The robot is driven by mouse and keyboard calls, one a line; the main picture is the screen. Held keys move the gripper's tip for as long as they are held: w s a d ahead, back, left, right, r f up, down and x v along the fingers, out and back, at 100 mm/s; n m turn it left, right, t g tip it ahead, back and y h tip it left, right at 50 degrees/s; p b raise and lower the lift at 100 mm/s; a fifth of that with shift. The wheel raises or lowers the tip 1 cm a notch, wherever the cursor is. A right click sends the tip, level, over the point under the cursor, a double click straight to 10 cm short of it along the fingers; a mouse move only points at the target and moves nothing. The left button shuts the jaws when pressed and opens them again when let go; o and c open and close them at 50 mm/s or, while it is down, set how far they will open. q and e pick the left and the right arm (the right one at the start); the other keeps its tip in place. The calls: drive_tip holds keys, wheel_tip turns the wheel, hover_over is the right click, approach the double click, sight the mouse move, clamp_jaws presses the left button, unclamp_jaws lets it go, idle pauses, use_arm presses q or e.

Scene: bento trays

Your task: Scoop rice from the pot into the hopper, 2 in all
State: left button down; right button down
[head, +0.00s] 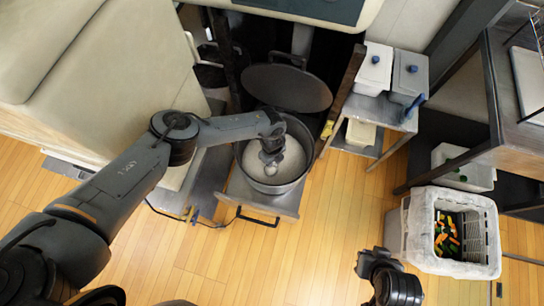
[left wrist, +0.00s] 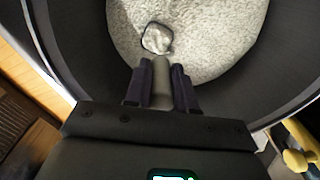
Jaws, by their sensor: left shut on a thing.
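The pot (head: 303,133) stands open on a low metal stand, with white rice (head: 290,165) inside. The rice also fills the top of the left wrist view (left wrist: 215,40). My left gripper (head: 270,153) reaches down into the pot. In the left wrist view, its fingers (left wrist: 161,85) are shut on the grey handle of a scoop (left wrist: 158,38). The scoop's shiny metal bowl is at the rice; I cannot tell how much it holds. My right gripper (head: 368,262) is low in the head view, away from the pot, and its jaws are unclear. I cannot clearly identify the hopper.
The dark pot lid (head: 287,86) stands raised behind the pot. A large beige machine (head: 110,70) is at the left. White containers (head: 375,65) stand on a rack at the right. A white crate (head: 485,240) holds colourful pieces. The wooden floor between is clear.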

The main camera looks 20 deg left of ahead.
idle(0.5)
use_arm(q)
wheel_tip(320, 180, up, 19)
drive_tip(key=p, duration=1.7)
drive_tip(key=shift+f, duration=0.2)
drive_tip(key=shift+w+r, duration=0.1)
